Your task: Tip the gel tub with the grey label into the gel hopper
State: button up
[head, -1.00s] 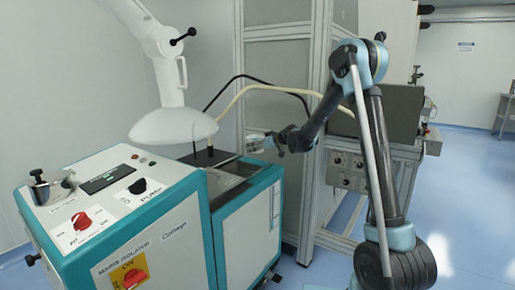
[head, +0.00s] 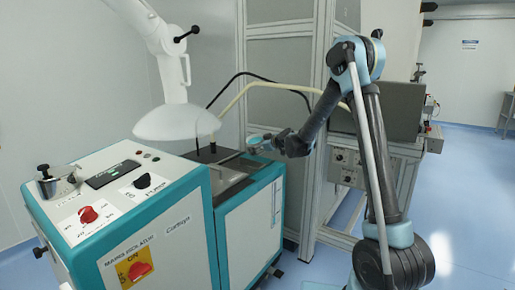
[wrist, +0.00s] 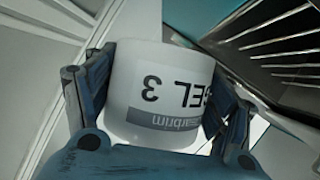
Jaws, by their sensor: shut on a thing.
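My gripper (wrist: 158,92) is shut on a white tub (wrist: 158,80), one finger on each side. The tub is hardly visible there, mostly hidden by the gripper. Its mouth and contents are hidden, and its exact tilt cannot be told.
The machine's control panel (head: 105,190) with knobs lies left of the opening. A white domed lamp-like head (head: 177,122) hangs above it. Black and cream hoses (head: 240,95) rise behind. A metal frame (head: 318,130) stands close behind my arm. Floor is clear at right.

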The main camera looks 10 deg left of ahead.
jog(key=shift+s+a+f+n+t, duration=0.35)
jog(key=shift+s+f+n+t, duration=0.3)
jog(key=shift+n, duration=0.35)
